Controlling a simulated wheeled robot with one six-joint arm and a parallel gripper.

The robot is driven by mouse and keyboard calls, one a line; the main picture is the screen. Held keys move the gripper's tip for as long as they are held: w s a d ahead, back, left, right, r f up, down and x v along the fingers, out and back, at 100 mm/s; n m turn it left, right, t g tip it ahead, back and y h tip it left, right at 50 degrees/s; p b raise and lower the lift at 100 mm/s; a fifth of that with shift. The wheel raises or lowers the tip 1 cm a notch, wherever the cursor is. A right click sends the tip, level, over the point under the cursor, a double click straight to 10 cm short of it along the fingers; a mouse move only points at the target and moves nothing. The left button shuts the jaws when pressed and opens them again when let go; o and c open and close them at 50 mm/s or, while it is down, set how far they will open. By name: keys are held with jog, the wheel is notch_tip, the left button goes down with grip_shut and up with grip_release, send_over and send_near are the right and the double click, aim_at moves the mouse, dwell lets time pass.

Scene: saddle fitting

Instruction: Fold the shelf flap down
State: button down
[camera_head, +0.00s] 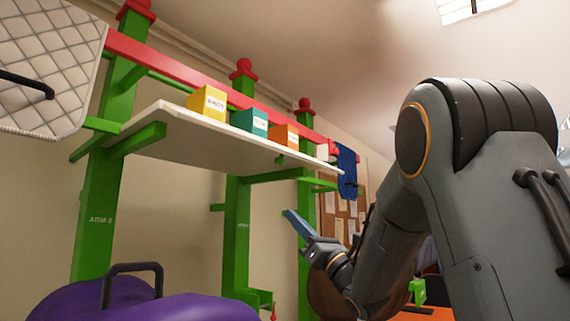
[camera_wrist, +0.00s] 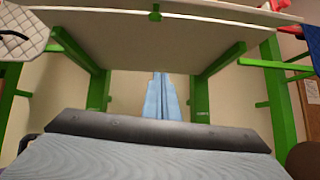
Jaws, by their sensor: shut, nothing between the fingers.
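The white shelf flap (camera_head: 220,145) stands out level from the green rack, resting over green bracket arms (camera_head: 138,139). In the wrist view I see the flap's underside (camera_wrist: 160,40) above my gripper. Several small boxes stand on the flap in the head view, among them a yellow one (camera_head: 207,102), a teal one (camera_head: 250,122) and an orange one (camera_head: 285,136). My gripper (camera_head: 291,217) is below the flap and apart from it, its blue fingers pointing up and left. In the wrist view its fingers (camera_wrist: 162,95) are together, with nothing between them.
Green posts (camera_head: 236,230) with side pegs and a red rail (camera_head: 175,62) frame the flap. A quilted white pad (camera_head: 48,65) hangs at left. A purple saddle-like object (camera_head: 170,306) with a dark handle sits below. A blue cloth (camera_head: 346,170) hangs at the flap's right end.

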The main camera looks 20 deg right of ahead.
notch_tip(320, 180, up, 12)
jog(key=w+a+n+y+p, duration=0.2)
jog(key=n+p, duration=0.1)
jog(key=p, duration=0.5)
jog(key=shift+w+a+r+g, duration=0.2)
jog(key=shift+w+a+g, duration=0.05)
jog(key=shift+g, duration=0.15)
jog(key=shift+d+b, duration=0.15)
jog(key=shift+b, duration=0.65)
